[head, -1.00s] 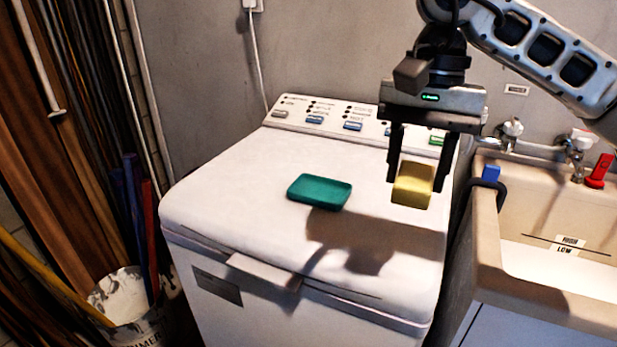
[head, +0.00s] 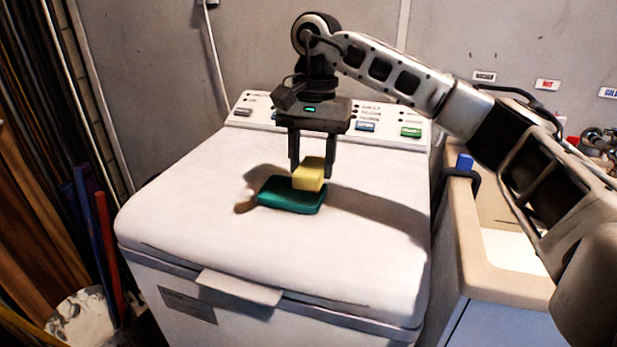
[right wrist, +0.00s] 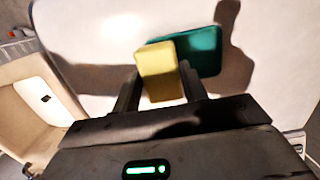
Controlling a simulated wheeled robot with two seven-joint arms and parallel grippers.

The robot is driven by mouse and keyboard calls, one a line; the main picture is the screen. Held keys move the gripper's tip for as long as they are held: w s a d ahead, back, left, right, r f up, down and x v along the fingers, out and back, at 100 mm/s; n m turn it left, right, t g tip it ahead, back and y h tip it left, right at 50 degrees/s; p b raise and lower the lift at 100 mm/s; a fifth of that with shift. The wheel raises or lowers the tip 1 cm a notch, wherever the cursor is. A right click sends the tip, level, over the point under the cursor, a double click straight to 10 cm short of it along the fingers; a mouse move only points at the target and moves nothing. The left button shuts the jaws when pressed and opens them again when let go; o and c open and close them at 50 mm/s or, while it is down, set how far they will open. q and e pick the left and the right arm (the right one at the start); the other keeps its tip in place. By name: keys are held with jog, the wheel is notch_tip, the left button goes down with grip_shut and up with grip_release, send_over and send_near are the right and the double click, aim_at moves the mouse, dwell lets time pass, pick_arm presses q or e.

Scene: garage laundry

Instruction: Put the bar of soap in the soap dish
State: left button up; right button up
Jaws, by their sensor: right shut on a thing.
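The yellow bar of soap (head: 309,175) is held between the fingers of my right gripper (head: 311,170), which is shut on it and points down. The green soap dish (head: 291,197) lies on the washer lid, just below the soap and slightly to its left. In the head view the soap overlaps the dish's back right part; I cannot tell whether they touch. In the right wrist view the soap (right wrist: 160,72) covers part of the dish (right wrist: 205,50), with the rest of the dish showing to the right. My left gripper is not in view.
The white washer lid (head: 200,200) is clear around the dish. The washer's control panel (head: 385,122) rises behind my right gripper. A utility sink (head: 470,240) with a blue clip (head: 465,162) stands at the right. A bucket (head: 82,318) and poles stand at the left.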

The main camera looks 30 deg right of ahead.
aim_at(309, 163)
jog(key=f, duration=0.1)
jog(key=w+f, duration=0.1)
jog(key=f, duration=0.1)
jog(key=shift+f, duration=0.15)
jog(key=shift+c, duration=0.4)
jog(key=shift+s+f, duration=0.15)
jog(key=shift+f, duration=0.35)
grip_shut()
jog(key=o, duration=1.2)
grip_release()
jog(key=shift+f, duration=0.1)
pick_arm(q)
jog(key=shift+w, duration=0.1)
